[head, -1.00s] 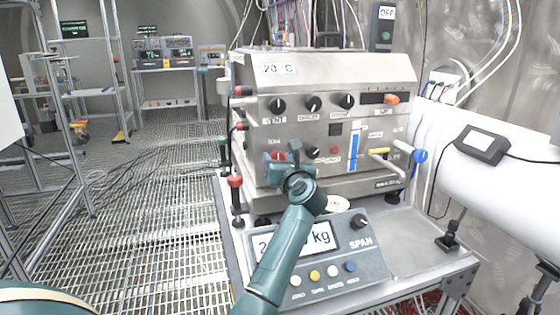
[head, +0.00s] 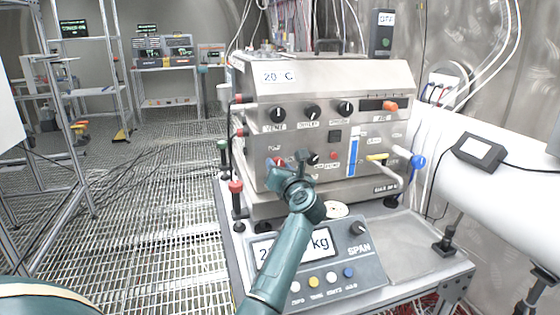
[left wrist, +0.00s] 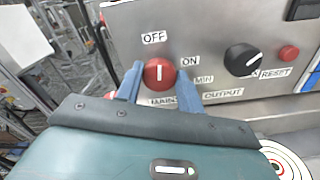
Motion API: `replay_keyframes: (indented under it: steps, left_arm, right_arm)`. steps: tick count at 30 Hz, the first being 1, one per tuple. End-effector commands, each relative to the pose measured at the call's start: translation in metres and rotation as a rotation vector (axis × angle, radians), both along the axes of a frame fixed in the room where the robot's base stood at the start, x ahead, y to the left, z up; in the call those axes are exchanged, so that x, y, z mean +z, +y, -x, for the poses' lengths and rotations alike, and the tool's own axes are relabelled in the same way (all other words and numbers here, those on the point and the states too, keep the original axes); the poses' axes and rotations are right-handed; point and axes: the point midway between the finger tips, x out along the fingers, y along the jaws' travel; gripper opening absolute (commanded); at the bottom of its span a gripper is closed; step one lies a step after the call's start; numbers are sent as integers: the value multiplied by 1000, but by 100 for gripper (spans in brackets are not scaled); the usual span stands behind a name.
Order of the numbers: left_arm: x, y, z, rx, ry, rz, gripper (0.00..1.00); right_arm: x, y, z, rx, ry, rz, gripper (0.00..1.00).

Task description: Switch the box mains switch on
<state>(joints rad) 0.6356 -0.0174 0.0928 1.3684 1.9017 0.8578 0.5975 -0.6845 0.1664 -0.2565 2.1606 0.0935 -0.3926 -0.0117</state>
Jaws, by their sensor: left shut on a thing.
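The box (head: 350,80) is a grey steel cabinet with knobs on its front panel. Its mains switch (left wrist: 159,73) is a round red knob with a white line, at the panel's lower left. In the left wrist view the line stands about upright, pointing toward the OFF label (left wrist: 154,37); the ON label (left wrist: 190,61) is to its right. My left gripper (head: 285,163) is at the panel, its two blue fingers (left wrist: 158,82) shut on the knob from both sides. It largely hides the knob in the head view. My right gripper is not in view.
A black output knob (left wrist: 243,60) and a red reset button (left wrist: 289,53) sit right of the switch. A scale (head: 340,262) stands below my arm. A yellow-handled valve (head: 377,157) and a blue one (head: 418,161) stick out at right.

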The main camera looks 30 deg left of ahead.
Motion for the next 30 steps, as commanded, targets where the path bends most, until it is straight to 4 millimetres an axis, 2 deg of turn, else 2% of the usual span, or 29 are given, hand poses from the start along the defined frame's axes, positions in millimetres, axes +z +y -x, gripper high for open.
replay_keyframes:
  steps: [1, 10, 18, 30]
  left_arm:
    - [6, 0, 0, -1, 35, -25, 15]
    - [6, -1, -1, -1, 250, -209, 15]
    - [4, -2, -1, -2, 445, -377, 15]
    - [1, -2, -2, -2, 730, -622, 15]
  right_arm:
    - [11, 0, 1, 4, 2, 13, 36]
    - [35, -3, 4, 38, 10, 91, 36]
    - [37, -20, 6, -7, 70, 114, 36]
    - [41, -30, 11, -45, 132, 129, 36]
